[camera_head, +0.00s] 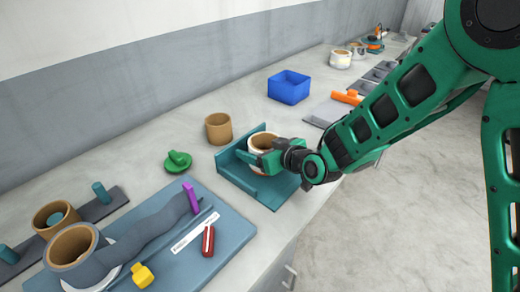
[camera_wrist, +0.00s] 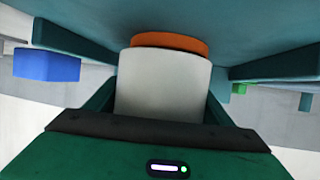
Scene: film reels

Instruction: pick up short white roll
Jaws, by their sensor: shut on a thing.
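The short white roll (camera_head: 264,141) has a white outside and a brown core. In the head view it is at the teal tray (camera_head: 228,168), near the tray's open middle. My gripper (camera_head: 262,157) reaches it from the right and is shut on it. In the wrist view the white roll (camera_wrist: 163,85) sits between the green fingers, with an orange-brown rim at its top. Part of the roll is hidden behind my gripper, and I cannot tell whether it touches the tray floor.
A brown ring (camera_head: 218,128) stands just behind the tray. A blue box (camera_head: 289,87) is farther back. A green knobbed piece (camera_head: 178,161) lies left of the tray. A blue board (camera_head: 165,250) with a grey strip, red and yellow pieces fills the front left. The counter's edge is at right.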

